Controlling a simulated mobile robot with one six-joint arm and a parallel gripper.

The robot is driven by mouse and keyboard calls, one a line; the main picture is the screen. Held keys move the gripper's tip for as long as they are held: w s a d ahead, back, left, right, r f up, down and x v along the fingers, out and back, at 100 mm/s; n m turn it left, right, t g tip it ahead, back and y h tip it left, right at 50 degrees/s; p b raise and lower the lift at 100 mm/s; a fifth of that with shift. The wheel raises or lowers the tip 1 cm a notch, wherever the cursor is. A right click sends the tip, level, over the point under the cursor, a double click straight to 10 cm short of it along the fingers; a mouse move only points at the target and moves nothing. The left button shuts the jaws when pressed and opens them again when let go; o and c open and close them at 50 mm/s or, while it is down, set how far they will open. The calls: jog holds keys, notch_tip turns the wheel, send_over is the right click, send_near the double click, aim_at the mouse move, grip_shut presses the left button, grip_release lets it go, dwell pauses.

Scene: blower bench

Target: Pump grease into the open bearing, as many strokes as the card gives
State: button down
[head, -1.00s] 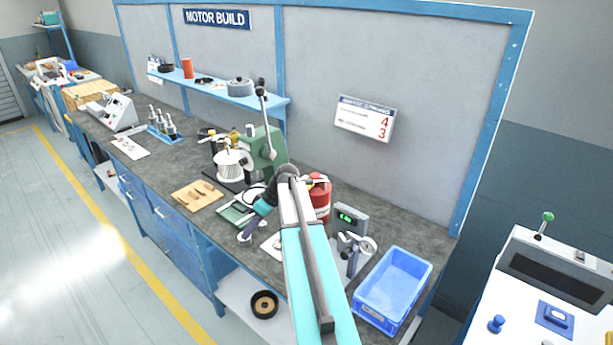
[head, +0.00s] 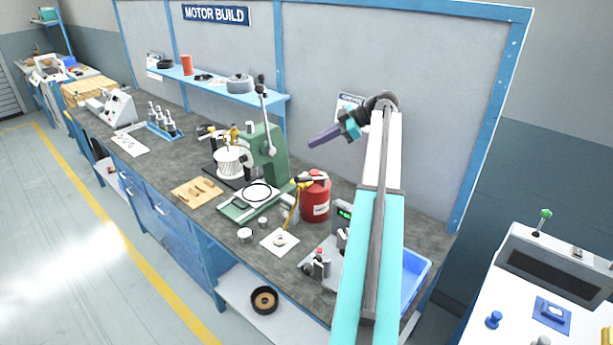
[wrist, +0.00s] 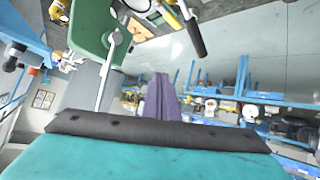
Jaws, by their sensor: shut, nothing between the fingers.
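My gripper (head: 322,138), with purple fingers, is shut and empty. It is raised above the bench, in front of the back panel, pointing left. Its closed fingers (wrist: 160,98) also show in the wrist view. The red grease pot (head: 316,200) stands on the bench below and left of my arm, with a black-and-yellow top and a yellow hose (head: 292,212) hanging at its left. A pale ring (head: 281,239), seemingly the open bearing, lies on a white sheet in front of the pot. The card (head: 350,104) on the panel is mostly hidden behind my arm.
A green press (head: 264,152) with an upright lever stands left of the pot. A small device with a green display (head: 343,214) and a blue bin (head: 416,267) are partly behind my arm. A wooden board (head: 196,193) lies further left.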

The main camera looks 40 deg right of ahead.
jog(key=shift+s+d+r, duration=0.25)
jog(key=shift+d+r, duration=0.15)
jog(key=shift+a+f, duration=0.1)
jog(key=shift+f, duration=0.05)
send_over(312, 178)
jog(key=shift+f, duration=2.9)
jog(key=shift+s+a+f+b, duration=0.15)
jog(key=shift+f+b, duration=0.25)
jog(key=shift+f, duration=0.1)
jog(key=shift+s+a+f+b, duration=0.15)
jog(key=shift+f+b, duration=0.25)
jog(key=shift+f, duration=0.05)
